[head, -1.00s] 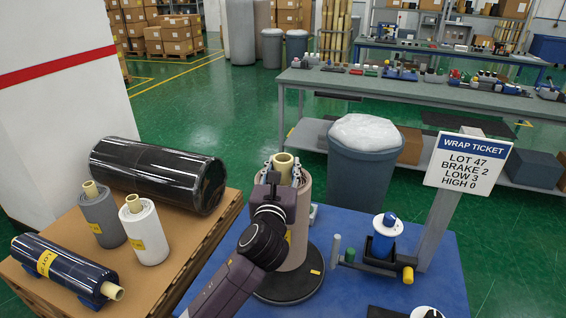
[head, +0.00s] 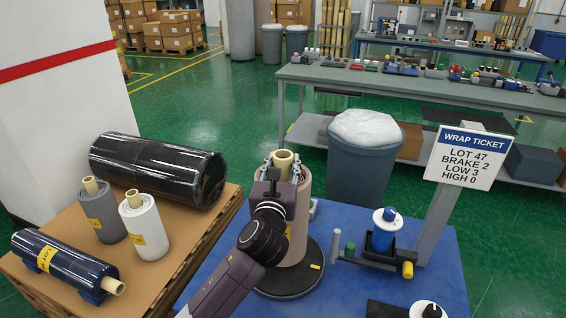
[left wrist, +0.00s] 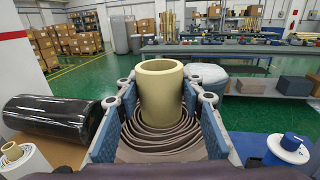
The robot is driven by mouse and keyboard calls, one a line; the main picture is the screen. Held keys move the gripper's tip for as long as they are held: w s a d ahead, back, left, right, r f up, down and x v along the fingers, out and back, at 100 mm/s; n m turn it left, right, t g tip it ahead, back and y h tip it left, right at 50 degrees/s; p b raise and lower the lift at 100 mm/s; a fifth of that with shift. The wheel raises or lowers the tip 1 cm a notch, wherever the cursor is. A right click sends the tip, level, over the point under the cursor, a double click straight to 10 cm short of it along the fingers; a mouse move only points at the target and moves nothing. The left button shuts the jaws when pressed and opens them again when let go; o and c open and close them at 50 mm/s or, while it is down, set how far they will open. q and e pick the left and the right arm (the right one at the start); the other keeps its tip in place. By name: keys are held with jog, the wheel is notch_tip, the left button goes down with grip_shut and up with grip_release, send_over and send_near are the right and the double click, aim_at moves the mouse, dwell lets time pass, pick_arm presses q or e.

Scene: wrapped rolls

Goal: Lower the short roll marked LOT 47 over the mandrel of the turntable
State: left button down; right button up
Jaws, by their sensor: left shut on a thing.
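A beige-brown roll (head: 296,225) with a cream core (head: 284,160) stands upright at the black round turntable (head: 291,285) on the blue table. My left gripper (head: 281,176) is shut on it near the top. In the left wrist view, the blue finger pads flank the cream core (left wrist: 160,95), with loose-looking film layers (left wrist: 160,142) around it. The mandrel is hidden, and whether the roll rests on the turntable plate is unclear. The ticket sign (head: 467,158) reads LOT 47, BRAKE 2, LOW 3, HIGH 0. My right gripper is out of view.
On the cardboard-topped pallet (head: 190,232) are a large black roll (head: 155,170), a grey roll (head: 103,215), a white roll (head: 145,232) and a lying navy roll (head: 70,265) labelled LOT, digits unclear. A blue-spooled device (head: 383,235) stands right of the turntable. A bin (head: 362,170) is behind.

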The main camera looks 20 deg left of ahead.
pick_arm(q)
jog(key=shift+f+b, duration=0.45)
jog(key=shift+f, duration=0.35)
dwell(0.4)
jog(key=shift+f+b, duration=0.75)
jog(key=shift+f, duration=0.6)
dwell(0.6)
jog(key=c, duration=1.3)
grip_release()
jog(key=shift+o, duration=0.4)
jog(key=shift+f, duration=0.2)
send_near(283, 178)
jog(key=shift+w+a+f, duration=0.1)
jog(key=shift+f, duration=0.3)
jog(key=shift+w+a+f, duration=0.15)
jog(key=shift+f, duration=0.25)
